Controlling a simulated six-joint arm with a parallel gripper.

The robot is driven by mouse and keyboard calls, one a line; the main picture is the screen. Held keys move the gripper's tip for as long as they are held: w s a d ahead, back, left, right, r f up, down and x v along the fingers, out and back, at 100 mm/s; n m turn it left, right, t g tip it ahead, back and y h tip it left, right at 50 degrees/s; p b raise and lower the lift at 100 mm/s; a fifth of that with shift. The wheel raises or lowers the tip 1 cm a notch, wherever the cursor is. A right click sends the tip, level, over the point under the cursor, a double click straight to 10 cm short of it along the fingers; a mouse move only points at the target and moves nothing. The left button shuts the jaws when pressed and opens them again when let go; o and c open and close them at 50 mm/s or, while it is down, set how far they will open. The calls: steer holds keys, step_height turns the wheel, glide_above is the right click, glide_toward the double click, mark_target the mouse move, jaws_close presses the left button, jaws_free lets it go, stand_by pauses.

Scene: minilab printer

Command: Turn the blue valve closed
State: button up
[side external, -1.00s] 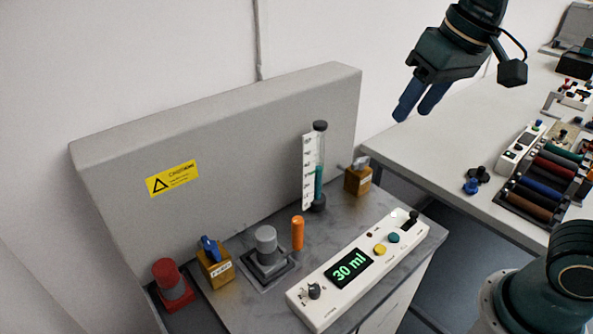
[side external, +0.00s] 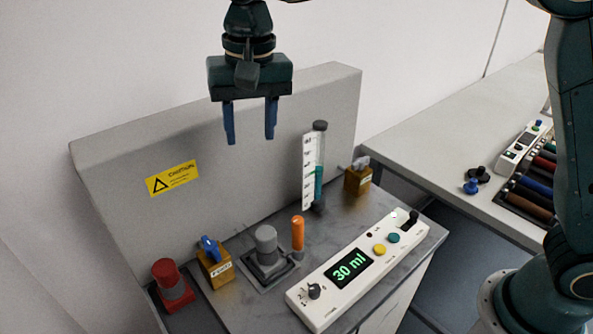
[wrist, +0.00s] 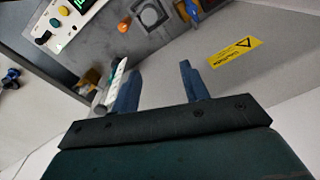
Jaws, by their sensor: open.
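The blue valve (side external: 209,246) is a small blue handle on top of a brass-yellow block (side external: 217,269) with a white label, at the front left of the bench in the side view. My gripper (side external: 250,139) hangs high above the bench, fingers pointing down, up and to the right of the valve. Its two blue fingers are apart with nothing between them. In the wrist view, my gripper (wrist: 160,85) shows both fingers spread.
A red knob (side external: 168,274), a grey knob (side external: 266,242) and an orange cylinder (side external: 298,233) stand near the valve. A graduated tube (side external: 319,170) and another brass block (side external: 357,182) stand behind. A white panel (side external: 352,270) reads 30 ml. A grey backboard (side external: 250,180) rises behind.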

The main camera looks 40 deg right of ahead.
steer(key=m+g, duration=0.1)
glide_above(210, 244)
step_height(210, 244, down, 7)
steer(key=shift+w+a+f+h, duration=0.1)
steer(key=shift+a+f+h, duration=0.1)
steer(key=shift+h, duration=0.2)
steer(key=shift+f, duration=0.1)
steer(key=f, duration=1.3)
steer(key=shift+d+f, duration=0.2)
steer(key=shift+f, duration=0.1)
jaws_close()
